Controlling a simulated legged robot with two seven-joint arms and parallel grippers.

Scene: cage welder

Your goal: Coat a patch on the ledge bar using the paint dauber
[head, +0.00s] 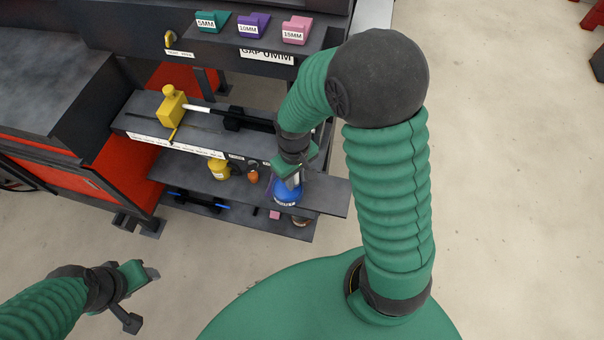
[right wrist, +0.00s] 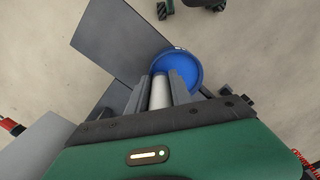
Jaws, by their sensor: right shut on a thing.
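My right gripper (head: 293,178) is over the right part of the lower shelf, pointing down at a blue round pot (head: 287,193) with a white label. In the right wrist view the gripper (right wrist: 163,92) is shut on a pale cylindrical handle, which I take for the paint dauber (right wrist: 159,90). The handle's far end is at the blue pot (right wrist: 188,68); whether its tip is inside is hidden. My left gripper (head: 138,296) is open and empty over the floor at lower left. I cannot tell for sure which grey bar is the ledge bar.
The upper ledge (head: 125,122) carries a yellow block (head: 172,105) and a dark rod. A yellow pot (head: 218,169) and a small orange item (head: 253,176) stand left of the blue pot. Green, purple and pink labelled blocks sit on the top shelf (head: 318,44).

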